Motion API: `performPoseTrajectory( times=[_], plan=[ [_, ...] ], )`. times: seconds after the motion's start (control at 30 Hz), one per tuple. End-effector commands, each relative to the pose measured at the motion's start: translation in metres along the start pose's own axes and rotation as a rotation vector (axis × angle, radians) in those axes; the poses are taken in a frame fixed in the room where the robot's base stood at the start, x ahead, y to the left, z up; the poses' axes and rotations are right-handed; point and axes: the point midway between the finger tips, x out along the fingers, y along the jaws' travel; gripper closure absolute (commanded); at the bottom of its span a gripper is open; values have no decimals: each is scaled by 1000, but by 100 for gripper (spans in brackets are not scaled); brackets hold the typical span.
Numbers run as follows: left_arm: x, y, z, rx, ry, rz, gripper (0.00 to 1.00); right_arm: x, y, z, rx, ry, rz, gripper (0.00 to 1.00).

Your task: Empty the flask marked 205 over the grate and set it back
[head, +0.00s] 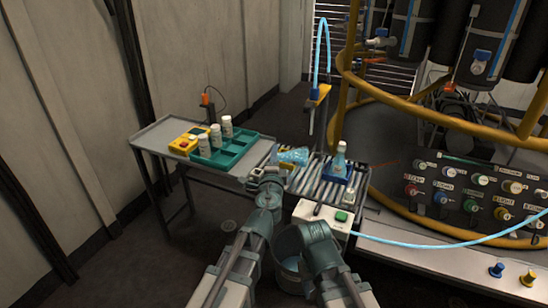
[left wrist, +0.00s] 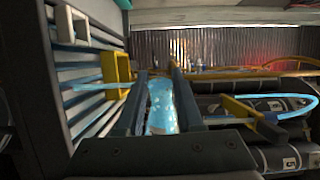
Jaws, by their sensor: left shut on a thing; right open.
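My left gripper (head: 272,166) is shut on a clear flask (head: 293,155) holding pale blue contents. In the head view the flask lies tipped nearly on its side, near the left edge of a slatted metal top (head: 310,176). In the left wrist view the flask (left wrist: 162,105) sits between the two fingers (left wrist: 157,110). I cannot read the number 205 on it, nor tell whether anything runs out.
A grey side table (head: 160,133) holds a teal tray (head: 232,155) with several white bottles and a yellow device (head: 187,141). A white box with a green button (head: 322,216) stands before the slatted top. Yellow rails (head: 430,113) and a control panel (head: 470,190) bound the right.

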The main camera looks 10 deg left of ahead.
Motion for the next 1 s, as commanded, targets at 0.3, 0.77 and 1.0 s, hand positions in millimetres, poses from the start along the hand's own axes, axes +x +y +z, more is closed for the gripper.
performPoseTrajectory(
  times=[0.3,0.77,1.0],
  plan=[
    [0,-1,0,-404,0,0,100,-1,0,0,0,0,0,50],
    [0,-2,0,-594,0,0,100,-2,0,0,1,0,0,50],
    [0,-2,0,-592,0,0,100,-2,0,0,1,0,0,50]
  ],
)
